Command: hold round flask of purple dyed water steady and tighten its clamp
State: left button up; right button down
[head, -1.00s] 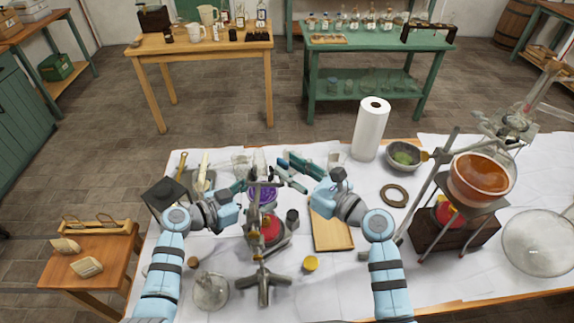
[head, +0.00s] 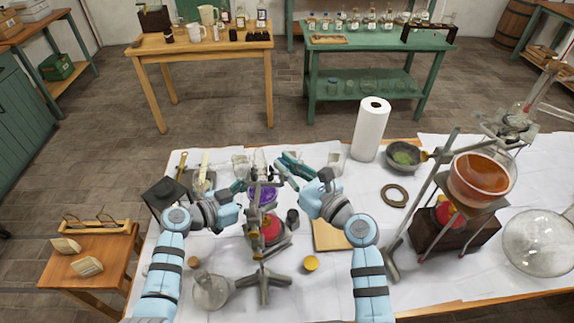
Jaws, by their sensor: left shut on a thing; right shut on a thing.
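The round flask of purple dyed water (head: 263,196) is held upright on a metal stand (head: 262,277) in front of me, above a red-topped burner or heater. Its clamp (head: 268,184) crosses in front of the flask's upper part, and small parts there are hard to make out. My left gripper (head: 243,187) reaches in from the left and is shut at the flask's upper left side. My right gripper (head: 281,168) comes from the right and is shut at the clamp's far right side. The exact contacts of both jaws are small and partly hidden.
A wooden board (head: 329,236) and a yellow lid (head: 311,263) lie nearby. A paper towel roll (head: 370,130) stands behind to the right. An empty round flask (head: 211,291) is at front left.

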jog(key=c, duration=1.7)
grip_release()
jog(key=shift+d, duration=0.1)
